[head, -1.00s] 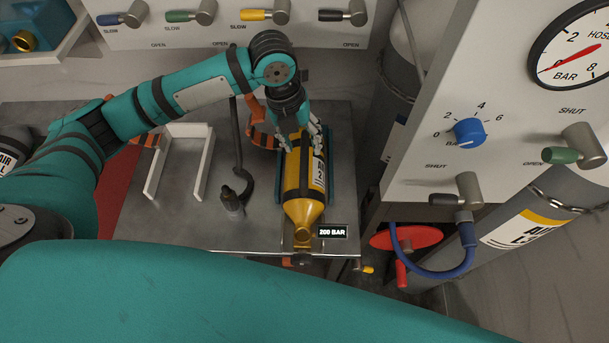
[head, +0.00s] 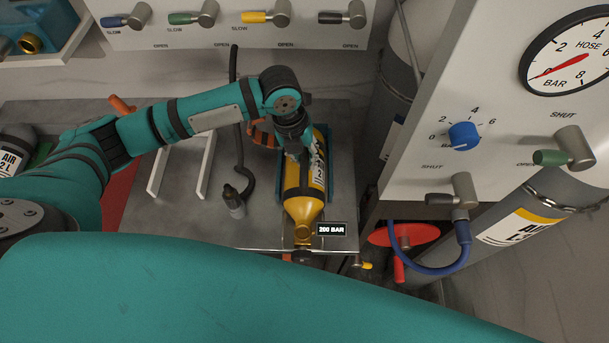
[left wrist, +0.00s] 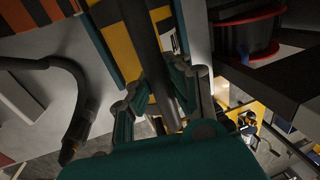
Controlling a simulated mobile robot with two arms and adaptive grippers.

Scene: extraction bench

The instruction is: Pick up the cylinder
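The yellow cylinder (head: 304,208) lies in a blue-green cradle on the bench, its valve end towards me. It has dark straps and a white label, and a tag by it reads "200 BAR". My left gripper (head: 297,150) is right over the cylinder's far half, and the wrist hides its fingers in the head view. In the left wrist view the fingers (left wrist: 160,103) are apart, with the yellow cylinder (left wrist: 139,68) between and beyond them. I cannot tell whether they touch it. My right gripper is in neither view.
The metal bench (head: 268,227) also holds a white bracket (head: 205,165) and a dark hose with a fitting (head: 233,200), left of the cylinder. A valve panel (head: 300,35) stands behind. A gauge panel (head: 500,110) with a blue hose (head: 440,267) closes off the right side.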

